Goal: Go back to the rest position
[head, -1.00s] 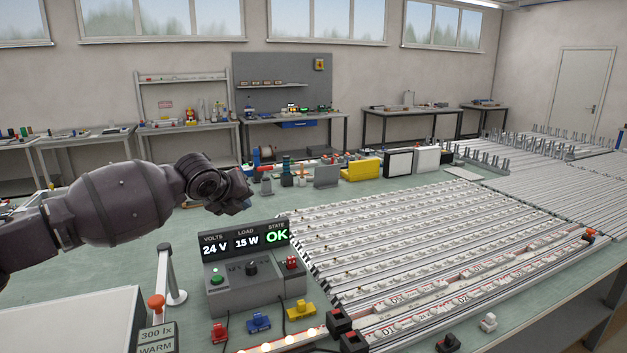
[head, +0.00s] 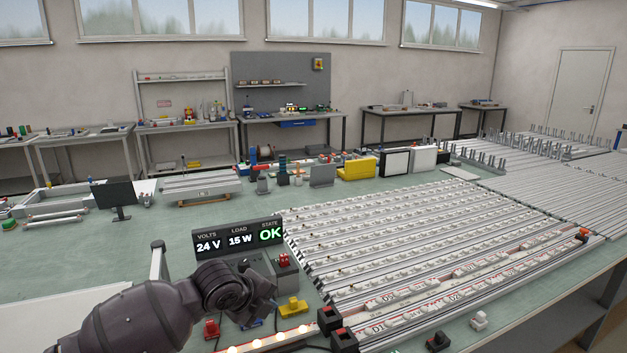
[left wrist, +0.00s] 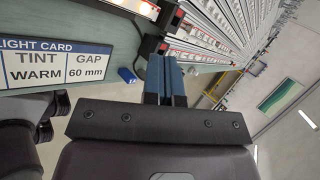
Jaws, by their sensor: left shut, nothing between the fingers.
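My left gripper (head: 266,308) is at the lower left of the head view, in front of the power unit (head: 239,240). In the left wrist view its two blue-grey fingers (left wrist: 165,75) are together with nothing between them. The unit's display reads 24 V, 15 W and a green OK. My arm hides the unit's lower left part. A red button (head: 284,260) shows at the unit's right side. My right gripper is in neither view.
Long rows of light strips (head: 420,245) fill the bench to the right. A yellow clip (head: 292,307) and a red clip (head: 211,329) lie close to my gripper. A light card (left wrist: 55,62) reads WARM, 60 mm. Green bench top is clear at left (head: 90,255).

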